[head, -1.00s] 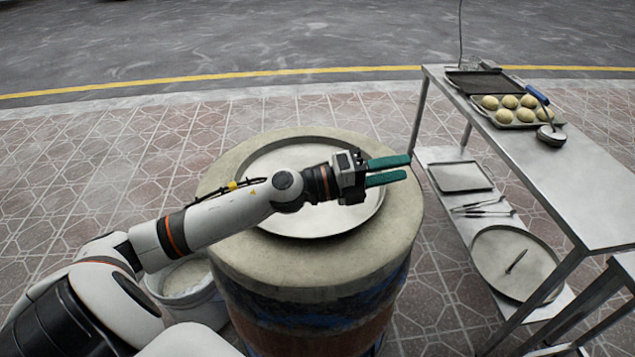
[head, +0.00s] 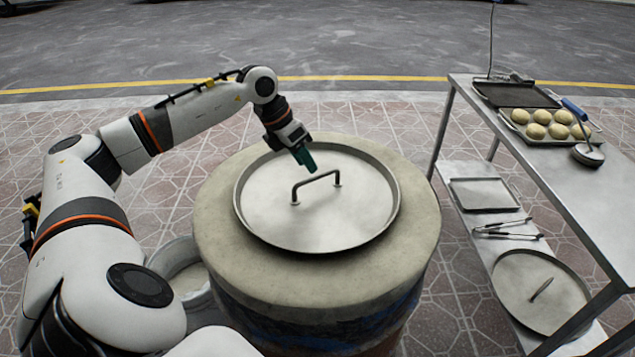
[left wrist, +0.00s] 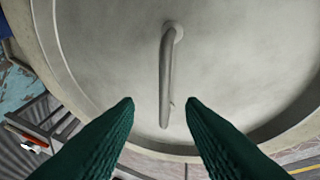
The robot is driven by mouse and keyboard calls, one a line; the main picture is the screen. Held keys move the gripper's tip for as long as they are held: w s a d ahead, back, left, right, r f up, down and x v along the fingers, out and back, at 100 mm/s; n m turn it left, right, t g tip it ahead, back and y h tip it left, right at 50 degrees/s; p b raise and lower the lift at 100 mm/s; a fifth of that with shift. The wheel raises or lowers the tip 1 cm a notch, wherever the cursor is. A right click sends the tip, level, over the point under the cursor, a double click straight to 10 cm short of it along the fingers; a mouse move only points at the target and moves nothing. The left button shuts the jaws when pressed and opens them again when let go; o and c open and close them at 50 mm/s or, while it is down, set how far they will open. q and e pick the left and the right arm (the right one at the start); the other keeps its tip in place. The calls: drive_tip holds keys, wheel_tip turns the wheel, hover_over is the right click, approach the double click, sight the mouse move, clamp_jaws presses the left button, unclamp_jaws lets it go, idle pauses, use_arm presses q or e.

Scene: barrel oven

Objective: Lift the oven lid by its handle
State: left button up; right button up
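The round metal oven lid (head: 320,222) lies on top of the barrel oven (head: 225,235), covering its opening. Its bar handle (head: 316,185) stands up at the middle of the lid. My left gripper (head: 306,161) points down above the far part of the lid, just behind the handle, apart from it. In the left wrist view the handle (left wrist: 166,80) runs up the picture between the two green fingertips (left wrist: 158,104), which are apart with nothing held. My right gripper is in neither view.
A metal table (head: 550,160) stands to the right, with a tray of dough balls (head: 540,128), a dark tray (head: 515,94) and a ladle-like tool (head: 588,153). Its lower shelf holds a tray, tongs and a round pan (head: 530,300). A bucket (head: 175,258) stands left of the oven.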

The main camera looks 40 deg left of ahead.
sight(316, 177)
use_arm(q)
drive_tip(key=shift+a+p+x, duration=0.2)
drive_tip(key=shift+p+x, duration=0.2)
drive_tip(key=shift+x, duration=3.1)
drive_tip(key=shift+w, duration=0.15)
clamp_jaws()
drive_tip(key=shift+r, duration=0.1)
